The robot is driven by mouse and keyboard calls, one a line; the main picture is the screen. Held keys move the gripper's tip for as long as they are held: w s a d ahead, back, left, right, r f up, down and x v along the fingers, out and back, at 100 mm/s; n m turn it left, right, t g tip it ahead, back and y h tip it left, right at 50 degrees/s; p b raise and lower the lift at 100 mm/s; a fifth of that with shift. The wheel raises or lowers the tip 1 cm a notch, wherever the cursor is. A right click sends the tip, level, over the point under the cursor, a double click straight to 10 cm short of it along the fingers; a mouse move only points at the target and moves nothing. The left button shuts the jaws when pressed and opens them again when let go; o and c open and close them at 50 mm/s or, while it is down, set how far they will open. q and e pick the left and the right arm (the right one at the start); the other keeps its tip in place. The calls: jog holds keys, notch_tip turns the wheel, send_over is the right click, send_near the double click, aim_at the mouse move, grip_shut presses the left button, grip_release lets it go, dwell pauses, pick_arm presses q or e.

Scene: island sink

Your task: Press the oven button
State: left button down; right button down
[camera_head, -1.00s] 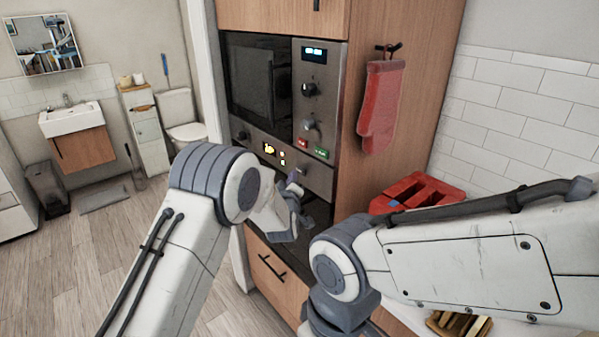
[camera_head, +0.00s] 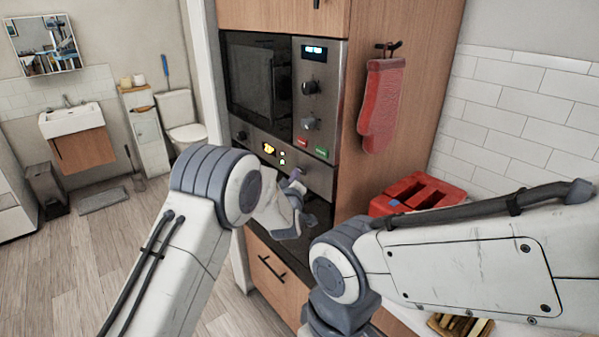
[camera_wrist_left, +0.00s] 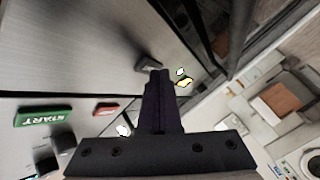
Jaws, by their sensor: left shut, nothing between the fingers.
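The built-in oven's steel control strip (camera_head: 240,133) runs below the microwave door. It carries a yellow lit display (camera_head: 269,149), small lit spots (camera_head: 282,155) and a knob partly behind my gripper. In the left wrist view the lit display (camera_wrist_left: 183,82) is just right of the fingertips. My left gripper (camera_head: 296,175) is shut and empty, its dark fingers (camera_wrist_left: 157,78) pointing at the strip's right part. I cannot tell whether the tips touch it. A green START button (camera_wrist_left: 43,116) and a red button (camera_wrist_left: 106,108) sit on the microwave panel above. My right gripper is not in view.
The microwave panel (camera_head: 319,85) has two knobs and a display. A red oven mitt (camera_head: 381,105) hangs on the cabinet side. A red box-like object (camera_head: 418,192) stands on the counter at right. Open wooden floor (camera_head: 70,255) lies left.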

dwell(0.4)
pick_arm(q)
jog(key=shift+s+a+f+b, duration=0.1)
jog(key=shift+s+a+b, duration=0.15)
jog(key=shift+b, duration=0.25)
jog(key=shift+a, duration=0.1)
jog(key=s+a+b, duration=0.3)
jog(key=a, duration=0.2)
jog(key=shift+s, duration=0.3)
